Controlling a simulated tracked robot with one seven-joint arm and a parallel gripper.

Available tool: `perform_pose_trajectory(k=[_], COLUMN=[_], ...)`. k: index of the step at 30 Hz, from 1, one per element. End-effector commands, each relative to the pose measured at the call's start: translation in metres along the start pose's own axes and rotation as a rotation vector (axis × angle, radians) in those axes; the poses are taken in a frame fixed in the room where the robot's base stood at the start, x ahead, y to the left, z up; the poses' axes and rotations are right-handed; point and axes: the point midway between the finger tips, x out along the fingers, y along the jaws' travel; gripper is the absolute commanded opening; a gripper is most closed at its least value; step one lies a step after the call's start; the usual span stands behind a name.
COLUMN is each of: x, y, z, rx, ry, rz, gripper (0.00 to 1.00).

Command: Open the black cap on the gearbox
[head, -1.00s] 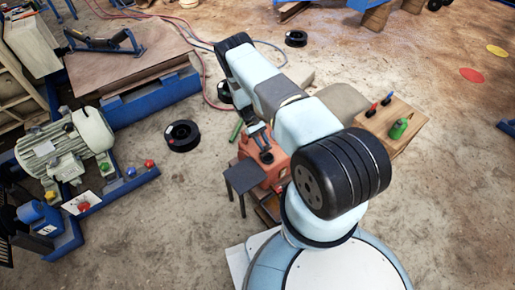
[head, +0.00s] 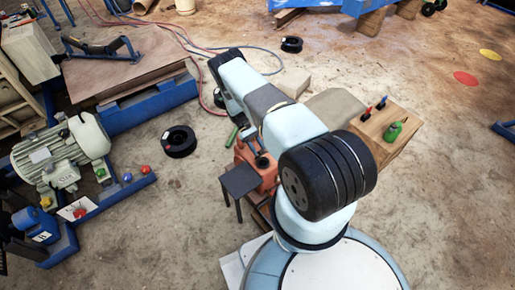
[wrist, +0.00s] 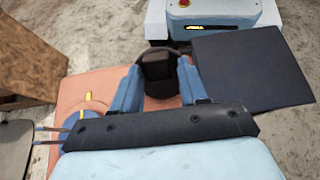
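The orange gearbox (head: 265,178) stands on the floor left of my base in the head view, partly covered by my arm. Its black cap (head: 262,161) shows as a small dark round on top. In the wrist view the cap (wrist: 157,68) stands upright on the orange housing (wrist: 75,95). My gripper (wrist: 160,72) has its two blue fingers apart, one on each side of the cap in this view. I cannot tell whether they touch it or how far above it they are. In the head view my arm hides the gripper.
A dark stool (head: 239,181) stands close beside the gearbox; its flat top (wrist: 245,68) fills the right of the wrist view. A black spool (head: 178,141) lies on the open floor.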

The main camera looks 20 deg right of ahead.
Motion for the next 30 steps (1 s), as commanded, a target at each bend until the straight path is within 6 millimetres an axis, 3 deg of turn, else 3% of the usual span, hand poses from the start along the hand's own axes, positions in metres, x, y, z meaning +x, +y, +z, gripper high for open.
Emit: perform_pose_trajectory(k=[4, 14, 20, 30], x=[-0.001, -0.006, -0.033, -0.100], y=[0.000, 0.002, 0.002, 0.003], z=[0.000, 0.000, 0.000, -0.001], rx=[0.000, 0.001, 0.001, 0.002], ry=[0.001, 0.004, 0.005, 0.004], rz=[0.001, 0.000, 0.000, 0.001], gripper=[0.57, 0.57, 0.57, 0.57])
